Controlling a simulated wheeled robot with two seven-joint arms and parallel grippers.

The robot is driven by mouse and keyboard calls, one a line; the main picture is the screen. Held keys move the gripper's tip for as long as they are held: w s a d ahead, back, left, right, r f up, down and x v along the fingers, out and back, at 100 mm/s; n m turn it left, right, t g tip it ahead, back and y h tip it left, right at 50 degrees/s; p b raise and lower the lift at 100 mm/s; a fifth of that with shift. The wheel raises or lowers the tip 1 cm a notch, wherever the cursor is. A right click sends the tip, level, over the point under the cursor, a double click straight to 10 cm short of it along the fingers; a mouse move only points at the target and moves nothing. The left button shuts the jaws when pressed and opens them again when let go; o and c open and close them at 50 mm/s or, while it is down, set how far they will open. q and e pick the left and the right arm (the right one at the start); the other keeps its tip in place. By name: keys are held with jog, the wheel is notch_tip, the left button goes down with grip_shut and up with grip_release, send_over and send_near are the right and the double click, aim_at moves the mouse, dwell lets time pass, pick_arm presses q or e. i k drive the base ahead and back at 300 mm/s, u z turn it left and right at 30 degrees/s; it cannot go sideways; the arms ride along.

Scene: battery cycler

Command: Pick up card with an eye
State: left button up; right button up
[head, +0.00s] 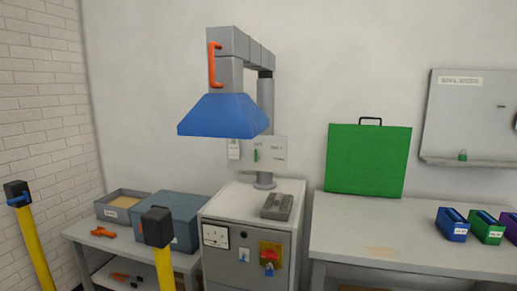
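I cannot make out a card with an eye on it. A small pale card or label (243,255) is on the front of the grey cabinet (225,272), too small to read. Another small white tag (234,149) hangs at the left of a pale panel (265,153) behind the blue hood. A red and blue lock-like piece (269,269) sits on a yellow plate on the cabinet front. Neither of my grippers is in view.
A blue hood (225,115) with an orange handle overhangs the cabinet. Yellow posts (35,245) (164,270) stand in front at left. A left bench holds a tray (108,212) and blue-grey box (165,217). The right bench (340,225) holds a green case (368,160) and small coloured bins (453,225).

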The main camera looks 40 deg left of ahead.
aim_at(234, 152)
jog(key=u, duration=0.35)
jog(key=i, duration=1.05)
jog(key=u, duration=0.6)
